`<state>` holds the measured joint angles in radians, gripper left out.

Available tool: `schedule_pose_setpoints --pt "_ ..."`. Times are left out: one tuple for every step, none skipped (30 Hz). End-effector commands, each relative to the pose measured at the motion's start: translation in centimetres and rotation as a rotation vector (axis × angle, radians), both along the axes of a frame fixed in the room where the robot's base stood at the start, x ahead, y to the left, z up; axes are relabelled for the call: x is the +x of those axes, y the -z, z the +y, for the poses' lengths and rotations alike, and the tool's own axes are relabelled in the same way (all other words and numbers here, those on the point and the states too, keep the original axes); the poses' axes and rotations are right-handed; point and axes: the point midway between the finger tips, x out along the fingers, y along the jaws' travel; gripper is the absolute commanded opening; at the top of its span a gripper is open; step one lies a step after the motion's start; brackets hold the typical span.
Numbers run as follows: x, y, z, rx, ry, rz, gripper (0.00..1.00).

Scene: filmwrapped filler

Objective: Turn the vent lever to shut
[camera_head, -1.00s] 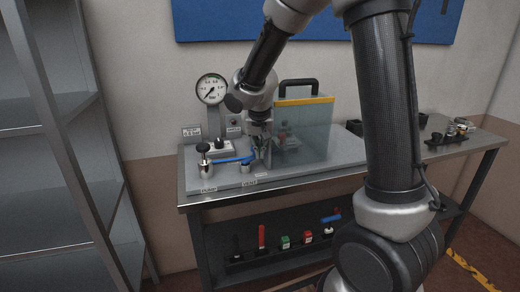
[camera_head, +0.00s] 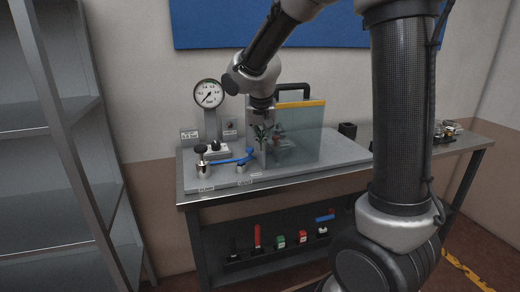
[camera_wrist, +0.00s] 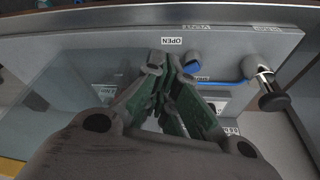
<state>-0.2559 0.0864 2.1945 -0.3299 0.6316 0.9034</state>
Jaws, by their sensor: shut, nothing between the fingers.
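The vent lever appears to be the blue bar (camera_head: 232,161) on the grey bench plate. It lies roughly sideways between a metal post (camera_head: 241,168) and a black-knobbed valve (camera_head: 203,167).
A pressure gauge (camera_head: 208,93) stands behind the valve. Small parts lie at the bench's right end. A lower shelf holds several coloured items.

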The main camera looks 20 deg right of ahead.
Motion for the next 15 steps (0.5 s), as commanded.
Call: schedule_pose_setpoints --pt "-0.2 -0.9 0.0 0.001 -0.001 -0.004 0.0" --pt "-0.3 -1.4 0.0 0.0 -0.001 -0.004 0.0" --pt "-0.6 -2.0 0.0 0.001 -0.001 -0.004 0.0" --pt "-0.7 -2.4 0.0 0.001 -0.001 -0.005 0.0" --pt "-0.8 -2.8 0.0 0.001 -0.001 -0.004 0.0" --pt "-1.0 -3.2 0.0 0.001 -0.001 -0.003 0.0" --pt "-1.1 -3.5 0.0 0.001 -0.001 -0.003 0.0" --pt "-1.2 -3.8 0.0 0.0 0.0 -0.002 0.0" --pt "-1.3 -4.0 0.0 0.0 0.0 -0.001 0.0" --pt "-1.3 -4.1 0.0 0.0 0.0 -0.001 0.0" --pt "-1.4 -4.2 0.0 0.0 0.0 -0.001 0.0" --pt "-1.4 -4.3 0.0 0.0 0.0 0.0 0.0" --pt "-1.4 -4.4 0.0 0.0 0.0 0.0 0.0" --pt "-1.4 -4.4 0.0 0.0 0.0 0.0 0.0" --pt "-1.4 -4.4 0.0 0.0 0.0 0.0 0.0"
